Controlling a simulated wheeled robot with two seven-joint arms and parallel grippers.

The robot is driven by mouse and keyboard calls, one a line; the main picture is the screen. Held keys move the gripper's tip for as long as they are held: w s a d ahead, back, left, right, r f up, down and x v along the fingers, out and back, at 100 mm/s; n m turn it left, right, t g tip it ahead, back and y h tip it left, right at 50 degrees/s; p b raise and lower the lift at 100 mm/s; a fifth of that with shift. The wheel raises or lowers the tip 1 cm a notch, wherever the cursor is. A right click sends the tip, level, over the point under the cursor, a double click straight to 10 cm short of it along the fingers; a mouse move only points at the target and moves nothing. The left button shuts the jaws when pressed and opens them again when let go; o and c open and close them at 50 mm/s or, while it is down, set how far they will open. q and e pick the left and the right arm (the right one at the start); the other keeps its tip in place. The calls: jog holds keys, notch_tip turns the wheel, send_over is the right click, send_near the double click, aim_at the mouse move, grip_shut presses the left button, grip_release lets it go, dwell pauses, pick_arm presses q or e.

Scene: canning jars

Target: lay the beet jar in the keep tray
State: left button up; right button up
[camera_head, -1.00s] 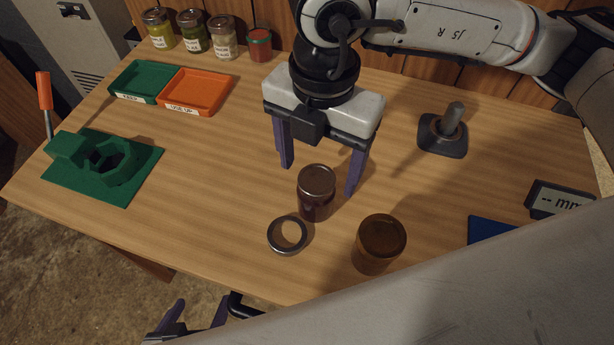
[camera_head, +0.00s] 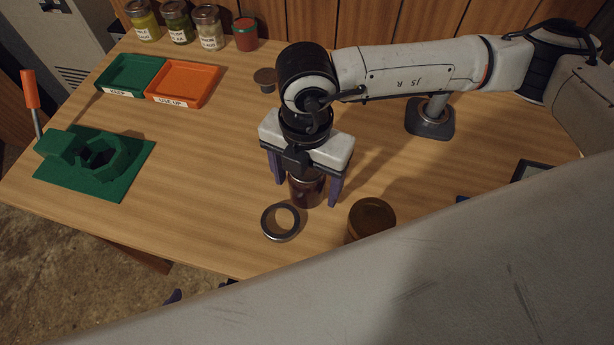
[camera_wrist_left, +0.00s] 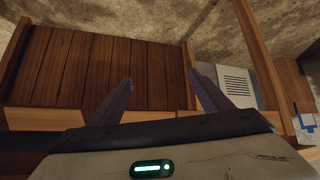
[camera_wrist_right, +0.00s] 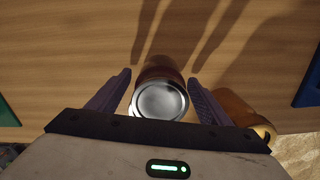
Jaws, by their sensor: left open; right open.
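The beet jar, a dark red jar with a metal lid (camera_head: 306,190), stands upright on the table. It also shows in the right wrist view (camera_wrist_right: 160,100), between the fingers. My right gripper (camera_head: 307,187) is open, its fingers down on either side of the jar with gaps visible in the wrist view. The keep tray (camera_head: 131,74) is green, labelled and empty, at the back left. My left gripper (camera_wrist_left: 163,88) is open and empty, low in front of the table; only small tips show at the bottom of the head view (camera_head: 174,297).
A loose metal ring (camera_head: 281,221) lies just in front of the jar. An amber jar (camera_head: 371,217) stands to the right. The orange use-up tray (camera_head: 183,83) adjoins the keep tray. Several jars (camera_head: 208,27) line the back; a green fixture (camera_head: 96,160) sits left.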

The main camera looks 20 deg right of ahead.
jog(key=shift+r, duration=0.1)
jog(key=c, duration=1.6)
